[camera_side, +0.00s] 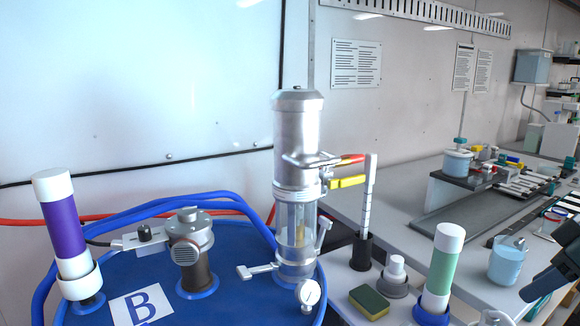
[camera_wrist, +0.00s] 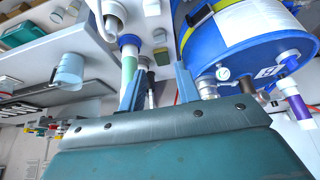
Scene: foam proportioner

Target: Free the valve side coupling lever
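The silver foam proportioner (camera_side: 297,130) stands upright on a blue drum (camera_side: 225,240), with a clear section low on its body. One light grey coupling lever (camera_side: 257,271) sticks out level to the left, toward the grey valve-like fitting (camera_side: 190,250). Another lever (camera_side: 323,232) stands nearly upright against the right side. I cannot tell for sure which is the valve side one. My gripper (camera_side: 540,287) is at the right edge in the side view, far from both levers. In the wrist view its two fingers (camera_wrist: 159,72) stand apart with nothing held.
A purple tube (camera_side: 63,235) stands left on the drum. Between my gripper and the proportioner stand a green tube (camera_side: 440,270), a graduated cylinder (camera_side: 367,205), and a sponge (camera_side: 369,302). A beaker (camera_side: 507,262) is near my gripper. Red and yellow handles (camera_side: 347,181) jut right.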

